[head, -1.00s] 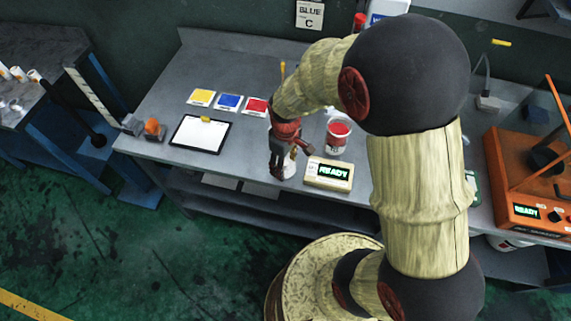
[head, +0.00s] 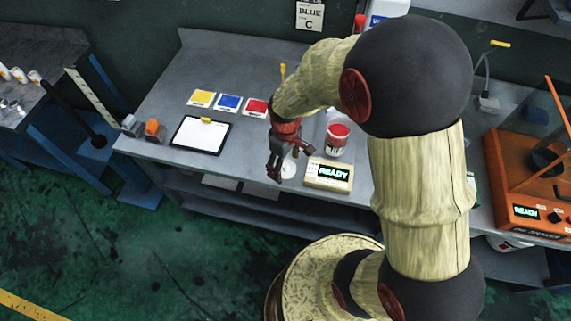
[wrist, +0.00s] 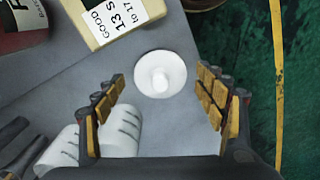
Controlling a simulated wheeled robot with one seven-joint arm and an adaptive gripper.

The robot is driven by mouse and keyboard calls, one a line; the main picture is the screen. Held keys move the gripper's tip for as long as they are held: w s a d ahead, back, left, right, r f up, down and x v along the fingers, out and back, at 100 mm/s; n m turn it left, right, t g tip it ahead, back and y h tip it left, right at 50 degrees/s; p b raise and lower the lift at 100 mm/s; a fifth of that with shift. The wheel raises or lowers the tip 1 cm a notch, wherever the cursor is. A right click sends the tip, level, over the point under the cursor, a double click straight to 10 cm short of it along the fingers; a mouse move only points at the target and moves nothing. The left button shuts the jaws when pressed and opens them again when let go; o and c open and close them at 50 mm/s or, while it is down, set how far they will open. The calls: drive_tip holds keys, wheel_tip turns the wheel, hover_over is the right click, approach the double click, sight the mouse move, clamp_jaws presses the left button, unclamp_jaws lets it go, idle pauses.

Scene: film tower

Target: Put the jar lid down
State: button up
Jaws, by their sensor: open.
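The jar lid is a white disc with a round knob (wrist: 160,75), lying knob-up on the grey worktop in the wrist view. In the head view a white round patch (head: 288,170) by my gripper's fingers looks like the same lid, partly hidden. My gripper (wrist: 160,95) is open, its padded fingers spread wide to the left and right of the lid, with nothing between them. It also shows in the head view (head: 291,163), pointing down over the front of the bench. Contact between fingers and worktop cannot be told.
White cylinders with dark marks (wrist: 122,128) are close by my left finger in the wrist view. A clipboard (head: 201,135) lies left. The bench's front edge is near.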

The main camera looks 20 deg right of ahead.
wheel_tip(320, 180, up, 11)
drive_tip(key=p, duration=0.3)
wheel_tip(320, 180, up, 10)
drive_tip(key=m+t, duration=0.2)
hover_over(286, 165)
drive_tip(key=s, duration=0.3)
drive_tip(key=s+r+m+t, duration=0.3)
drive_tip(key=s+r+m, duration=0.1)
drive_tip(key=s+r, duration=0.6)
drive_tip(key=shift+s+r+t, duration=0.2)
drive_tip(key=shift+s+t, duration=0.1)
drive_tip(key=shift+s, duration=0.15)
